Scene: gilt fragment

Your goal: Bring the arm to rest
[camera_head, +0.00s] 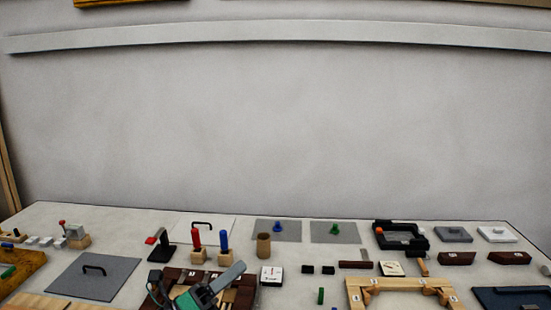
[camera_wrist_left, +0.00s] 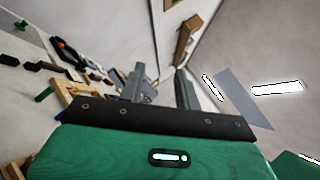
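My left gripper (camera_head: 226,277) shows at the bottom of the head view, left of centre, over a dark brown board (camera_head: 241,297) on the table. Its two grey fingers stand apart in the left wrist view (camera_wrist_left: 160,86), with nothing seen held between them. Part of the green arm behind it shows. The picture's lower edge cuts off the rest of the arm. My right gripper does not show in the head view.
The table (camera_head: 300,290) carries many small things. Near the gripper are a white block (camera_head: 271,276), a cork-coloured cup (camera_head: 264,245) and red (camera_head: 196,239) and blue (camera_head: 224,241) handles. A wooden frame (camera_head: 400,285) stands to the right. The space above the table is clear up to the wall.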

